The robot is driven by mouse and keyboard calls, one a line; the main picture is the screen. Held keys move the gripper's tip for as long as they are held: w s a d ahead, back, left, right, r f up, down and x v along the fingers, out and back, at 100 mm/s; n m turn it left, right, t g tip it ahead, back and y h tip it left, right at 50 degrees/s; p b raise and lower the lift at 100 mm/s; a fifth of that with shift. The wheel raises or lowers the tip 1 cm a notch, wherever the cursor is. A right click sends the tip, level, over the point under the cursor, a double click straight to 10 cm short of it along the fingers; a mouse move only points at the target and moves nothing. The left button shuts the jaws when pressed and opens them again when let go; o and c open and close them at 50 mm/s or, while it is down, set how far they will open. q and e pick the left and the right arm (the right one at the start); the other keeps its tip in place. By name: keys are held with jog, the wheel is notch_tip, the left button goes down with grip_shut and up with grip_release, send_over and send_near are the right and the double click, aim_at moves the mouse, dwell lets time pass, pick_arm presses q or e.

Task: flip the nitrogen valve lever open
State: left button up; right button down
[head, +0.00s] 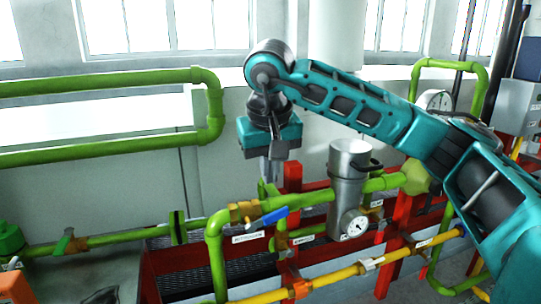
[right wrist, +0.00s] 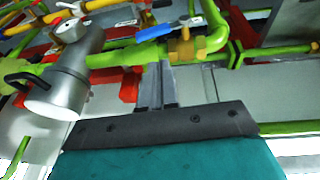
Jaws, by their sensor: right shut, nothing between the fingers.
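The blue lever (head: 268,217) sits on a brass valve (head: 243,211) in a green pipe, and slopes up to the right roughly along the pipe. A small white label (head: 248,238) hangs below it; I cannot read its text. The blue lever (right wrist: 168,30) and brass valve (right wrist: 186,49) also show in the right wrist view, beyond the fingers. My right gripper (head: 271,178) points down above the lever, apart from it as far as I can tell. Its grey fingers (right wrist: 158,72) are shut and empty. My left gripper is not in view.
A grey metal cylinder with a gauge (head: 347,185) stands on the pipe right of the gripper. A red frame (head: 291,179) and a yellow pipe (head: 330,278) lie near and below. Another green pipe (head: 110,82) loops at left. Open air lies left of the gripper.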

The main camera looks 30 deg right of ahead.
aim_at(279, 211)
notch_tip(279, 211, down, 7)
jog(key=d, duration=0.1)
jog(key=shift+w+d, duration=0.25)
jog(key=shift+w, duration=0.05)
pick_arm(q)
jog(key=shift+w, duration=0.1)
pick_arm(e)
jog(key=shift+d+f+y+b, duration=0.2)
jog(key=shift+f+y+b, duration=0.25)
jog(key=shift+b, duration=0.15)
jog(key=shift+s+d+f+y+b, duration=0.2)
jog(key=shift+d+f+y+b, duration=0.35)
jog(key=shift+b, duration=0.4)
jog(key=shift+m+t+y+b, duration=0.3)
jog(key=shift+t+y+b, duration=0.1)
jog(key=shift+r+y, duration=0.15)
jog(key=shift+y, duration=0.15)
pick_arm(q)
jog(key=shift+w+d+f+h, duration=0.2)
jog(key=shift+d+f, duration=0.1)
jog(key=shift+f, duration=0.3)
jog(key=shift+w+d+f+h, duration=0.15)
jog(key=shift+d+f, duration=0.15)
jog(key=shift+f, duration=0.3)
